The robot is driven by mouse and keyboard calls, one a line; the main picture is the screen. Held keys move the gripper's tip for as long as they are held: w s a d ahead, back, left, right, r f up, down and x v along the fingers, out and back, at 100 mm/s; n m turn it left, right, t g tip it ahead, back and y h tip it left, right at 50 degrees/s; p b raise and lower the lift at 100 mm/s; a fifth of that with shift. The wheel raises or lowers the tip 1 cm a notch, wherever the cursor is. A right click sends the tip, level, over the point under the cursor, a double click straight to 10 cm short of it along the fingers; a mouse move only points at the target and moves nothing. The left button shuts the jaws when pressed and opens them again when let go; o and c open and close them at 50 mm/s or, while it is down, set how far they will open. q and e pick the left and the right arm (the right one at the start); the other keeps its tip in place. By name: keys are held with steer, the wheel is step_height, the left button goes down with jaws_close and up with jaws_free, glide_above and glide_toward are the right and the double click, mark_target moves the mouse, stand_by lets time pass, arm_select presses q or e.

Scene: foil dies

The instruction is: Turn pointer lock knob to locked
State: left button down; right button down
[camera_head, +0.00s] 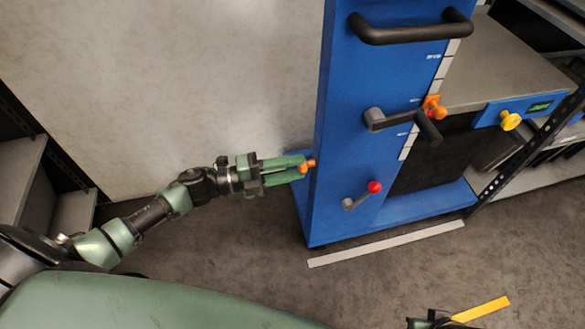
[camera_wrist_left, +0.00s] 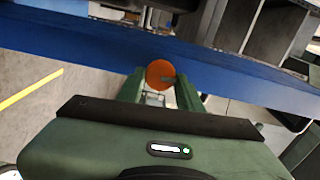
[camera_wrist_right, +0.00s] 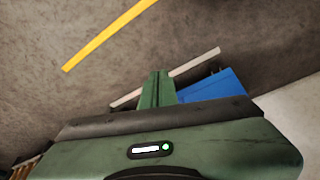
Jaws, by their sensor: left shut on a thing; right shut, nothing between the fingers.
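An orange knob (camera_head: 309,164) sits on the left side of the tall blue machine column (camera_head: 345,135). My left gripper (camera_head: 303,166) reaches it from the left and is shut on it. In the left wrist view the knob (camera_wrist_left: 160,74) shows as a round orange disc with a dark mark on its face, between the two green fingertips. My right gripper (camera_wrist_right: 158,86) is shut and empty above the floor, in the right wrist view. An orange pointer (camera_head: 434,107) sits by the pale scale on the column's front. No lock marking is readable.
The column carries a black handle (camera_head: 410,30), a grey crank (camera_head: 400,122) and a red-tipped lever (camera_head: 373,188). A yellow knob (camera_head: 510,120) is on the blue panel at right. A yellow strip (camera_head: 482,309) and a pale strip (camera_head: 385,244) lie on the open floor.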

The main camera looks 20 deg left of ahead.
arm_select(q)
steer(key=shift+m, duration=0.5)
arm_select(e)
steer(key=shift+s+r, duration=0.15)
steer(key=shift+r, duration=0.55)
arm_select(q)
steer(key=c, duration=0.9)
jaws_free()
steer(key=shift+c, duration=0.2)
steer(key=v, duration=0.7)
steer(key=shift+s+a, duration=0.25)
steer(key=shift+a, duration=0.1)
arm_select(e)
steer(key=shift+w+f, duration=0.25)
steer(key=shift+f, duration=0.45)
